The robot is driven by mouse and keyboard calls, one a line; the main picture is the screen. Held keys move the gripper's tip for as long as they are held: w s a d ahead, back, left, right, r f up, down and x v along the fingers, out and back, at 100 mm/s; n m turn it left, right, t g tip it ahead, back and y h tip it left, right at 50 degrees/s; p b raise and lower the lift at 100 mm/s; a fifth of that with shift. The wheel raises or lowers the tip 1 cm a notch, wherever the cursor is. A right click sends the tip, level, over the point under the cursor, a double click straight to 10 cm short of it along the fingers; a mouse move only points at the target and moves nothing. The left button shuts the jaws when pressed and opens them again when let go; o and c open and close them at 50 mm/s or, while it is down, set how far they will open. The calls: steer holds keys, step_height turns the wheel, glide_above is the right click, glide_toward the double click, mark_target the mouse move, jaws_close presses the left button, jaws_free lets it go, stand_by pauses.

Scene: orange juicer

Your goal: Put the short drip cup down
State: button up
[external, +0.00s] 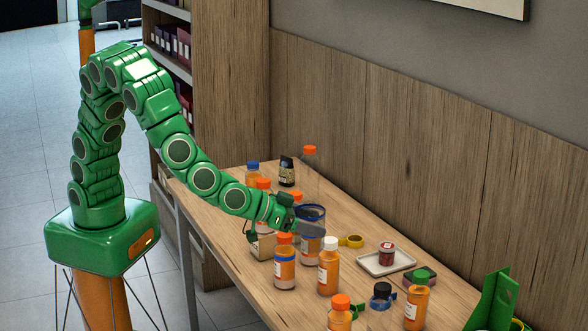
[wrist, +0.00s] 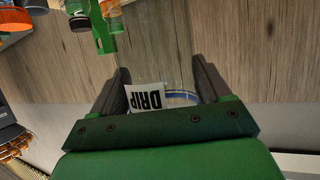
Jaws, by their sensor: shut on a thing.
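The short drip cup (wrist: 147,98) sits between the two dark fingers of my gripper (wrist: 160,85) in the wrist view. It is clear, with a white label reading DRIP and a blue band. My gripper is shut on it. In the external view my gripper (external: 307,228) is over the middle of the wooden table (external: 235,178), among bottles. A blue-rimmed clear cup (external: 311,210) shows just behind the fingers and seems to be the same cup. Its lower part is hidden by my gripper, so I cannot tell whether its base touches the table.
Orange-filled bottles (external: 329,268) stand close in front of my gripper. A tall clear bottle (external: 308,165) with an orange cap stands behind.

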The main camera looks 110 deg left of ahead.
steer(key=shift+a+r, duration=0.2)
steer(key=shift+r, duration=0.95)
steer(key=w+a+r, duration=0.1)
steer(key=w+a, duration=0.1)
steer(key=a, duration=0.7)
steer(key=w+a+r, duration=0.1)
steer(key=a+r, duration=0.1)
steer(key=a, duration=0.6)
steer(key=s+a+m+h, duration=0.1)
steer(key=s+a, duration=0.3)
steer(key=a, duration=0.4)
steer(key=s+a+f+m+t+h, duration=0.1)
steer(key=s+a, duration=0.4)
steer(key=a, duration=0.4)
steer(key=s+a+m+h, duration=0.15)
steer(key=s+a, duration=0.25)
steer(key=a, duration=0.4)
steer(key=s+a+f+m+h, duration=0.1)
steer(key=s+a+f+h, duration=0.15)
steer(key=s, duration=0.95)
steer(key=shift+y, duration=0.3)
steer(key=shift+s+a+f, duration=0.1)
steer(key=shift+s+f, duration=0.05)
steer(key=shift+f, duration=5)
steer(key=shift+s+a+f, duration=0.1)
steer(key=shift+s+f, duration=0.05)
steer(key=shift+f, duration=5)
steer(key=shift+f, duration=0.1)
